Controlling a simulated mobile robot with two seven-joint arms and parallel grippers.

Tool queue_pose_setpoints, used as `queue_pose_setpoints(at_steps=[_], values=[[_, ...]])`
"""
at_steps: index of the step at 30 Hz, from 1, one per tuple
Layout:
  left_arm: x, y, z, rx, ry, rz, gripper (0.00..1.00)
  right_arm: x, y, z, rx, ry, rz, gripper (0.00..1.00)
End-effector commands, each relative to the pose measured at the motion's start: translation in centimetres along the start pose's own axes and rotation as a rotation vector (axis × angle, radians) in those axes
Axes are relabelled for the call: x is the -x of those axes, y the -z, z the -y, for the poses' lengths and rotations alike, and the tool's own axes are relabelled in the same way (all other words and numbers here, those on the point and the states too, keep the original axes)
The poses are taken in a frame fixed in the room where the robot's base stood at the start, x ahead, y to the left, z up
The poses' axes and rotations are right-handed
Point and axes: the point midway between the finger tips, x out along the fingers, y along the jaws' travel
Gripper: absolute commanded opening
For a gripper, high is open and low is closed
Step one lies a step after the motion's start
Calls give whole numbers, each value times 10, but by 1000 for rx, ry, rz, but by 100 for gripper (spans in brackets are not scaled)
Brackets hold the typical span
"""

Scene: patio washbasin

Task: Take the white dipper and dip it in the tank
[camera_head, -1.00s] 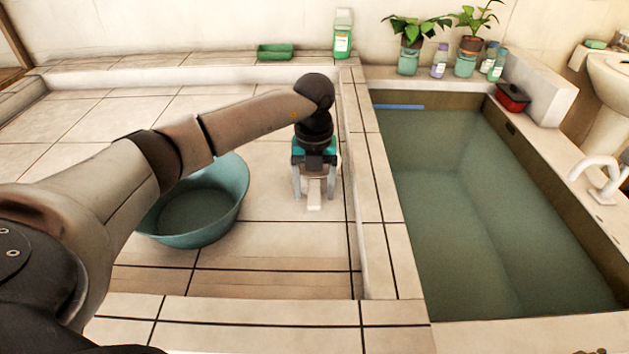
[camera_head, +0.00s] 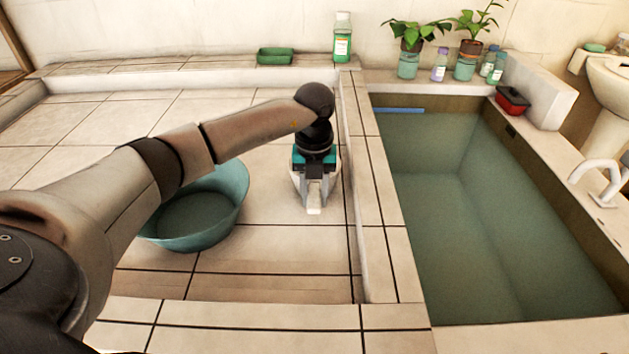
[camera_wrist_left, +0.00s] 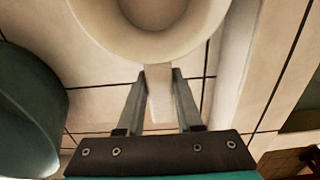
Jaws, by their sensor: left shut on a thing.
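The white dipper (camera_wrist_left: 160,95) has its handle between the two fingers of my left gripper (camera_wrist_left: 159,75) in the left wrist view, and the fingers are shut on it. Its round bowl lies beyond the fingertips at the top of that view. In the head view my left gripper (camera_head: 314,203) is low over the tiled floor, left of the tank wall, and the dipper's handle end (camera_head: 314,210) shows below it. The gripper hides most of the bowl there. The tank (camera_head: 480,220) on the right holds greenish water. My right gripper is not in view.
A teal basin (camera_head: 200,240) stands on the floor left of my gripper, partly behind my arm. The tiled tank wall (camera_head: 378,235) rises between gripper and water.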

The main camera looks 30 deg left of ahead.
Motion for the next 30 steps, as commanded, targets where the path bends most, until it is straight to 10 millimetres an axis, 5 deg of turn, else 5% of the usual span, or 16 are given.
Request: queue_pose_setpoints(at_steps=[20, 30], values=[[2, 0, 0, 0, 1, 1, 0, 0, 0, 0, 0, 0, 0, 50], [41, -1, 0, 1, 2, 5, 0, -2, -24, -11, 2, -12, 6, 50]])
